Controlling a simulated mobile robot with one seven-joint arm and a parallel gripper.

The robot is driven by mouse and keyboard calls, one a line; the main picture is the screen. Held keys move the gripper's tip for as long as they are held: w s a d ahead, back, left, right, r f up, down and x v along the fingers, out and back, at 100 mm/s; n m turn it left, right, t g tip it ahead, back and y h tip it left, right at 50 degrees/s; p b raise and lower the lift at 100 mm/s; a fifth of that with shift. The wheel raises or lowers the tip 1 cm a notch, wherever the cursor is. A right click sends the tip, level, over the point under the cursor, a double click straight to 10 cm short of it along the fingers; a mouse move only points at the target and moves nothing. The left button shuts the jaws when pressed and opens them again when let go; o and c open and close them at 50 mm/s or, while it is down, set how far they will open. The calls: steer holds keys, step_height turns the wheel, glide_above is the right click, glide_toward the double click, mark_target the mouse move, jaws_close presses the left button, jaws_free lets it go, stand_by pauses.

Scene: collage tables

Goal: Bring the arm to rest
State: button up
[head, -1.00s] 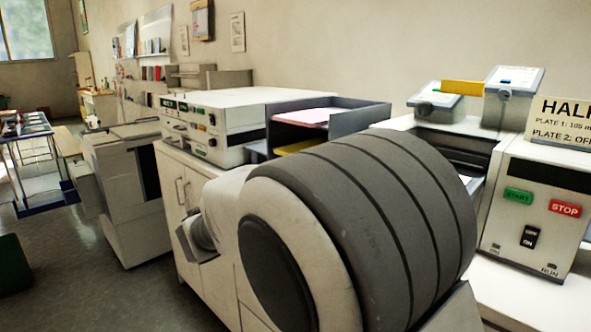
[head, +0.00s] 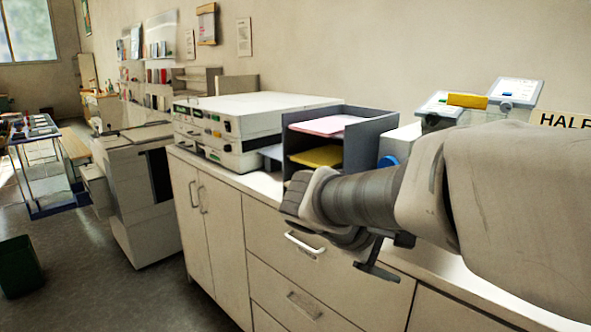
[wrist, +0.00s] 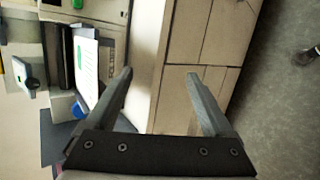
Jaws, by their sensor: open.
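My gripper (wrist: 153,92) shows in the wrist view with its two dark fingers spread apart and nothing between them. Beyond the fingers is the pale cabinet front and its counter edge. In the head view my arm reaches in from the right, across the counter. The gripper (head: 385,258) hangs at the wrist end, in front of the drawers and below the counter top; its fingers are only partly visible there. It appears apart from the cabinet, though the exact gap cannot be told.
The white cabinet (head: 262,262) with drawer handles runs along the wall. On it are a white machine (head: 250,112) and a grey paper tray (head: 365,140) with pink and yellow sheets. A copier (head: 135,200) and a green bin (head: 18,266) stand left. Floor (head: 95,285) between is clear.

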steer(key=s+a+r+m+y+p, duration=0.2)
steer(key=s+m+y+p, duration=0.3)
steer(key=s, duration=1.1)
steer(key=a+m+y, duration=0.1)
steer(key=m+y, duration=0.2)
steer(key=y, duration=0.1)
steer(key=shift+s+a+m+t, duration=0.2)
steer(key=shift+s+m+t, duration=0.1)
steer(key=shift+s, duration=0.05)
